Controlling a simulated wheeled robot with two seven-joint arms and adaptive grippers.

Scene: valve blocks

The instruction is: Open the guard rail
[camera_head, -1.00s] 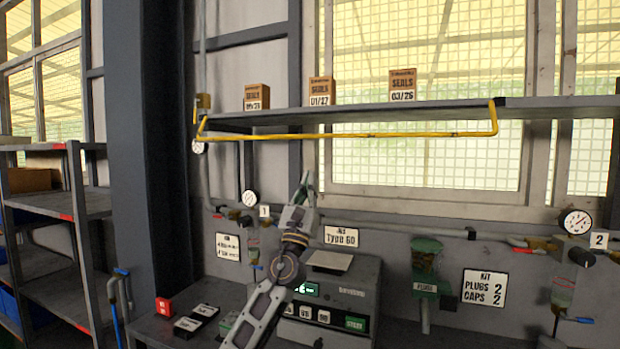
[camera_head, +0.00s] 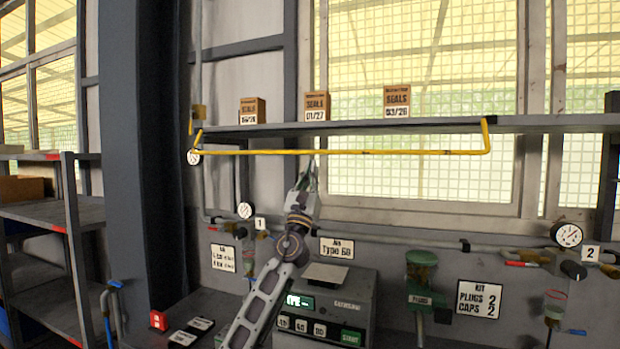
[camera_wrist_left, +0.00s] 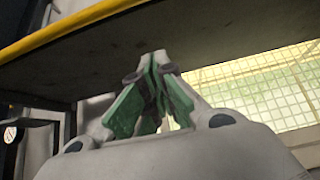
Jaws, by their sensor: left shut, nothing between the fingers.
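The yellow guard rail (camera_head: 345,152) runs along the front of the wall shelf, with a bent arm at each end. It also shows in the left wrist view (camera_wrist_left: 75,22), crossing the upper left in front of the shelf's underside. My left gripper (camera_head: 312,166) points up from below, its tips just under the rail's middle-left part in the picture. In the left wrist view its green-padded fingers (camera_wrist_left: 157,58) are closed together with nothing between them. The gripper is apart from the rail in the wrist view. My right gripper is not in view.
The shelf (camera_head: 420,125) holds three seal boxes, including one at the left (camera_head: 252,111) and one in the middle (camera_head: 317,107). Below are a bench machine (camera_head: 330,300), a green hopper (camera_head: 421,268) and wall pipes with gauges (camera_head: 567,235). A grey rack (camera_head: 60,215) stands left.

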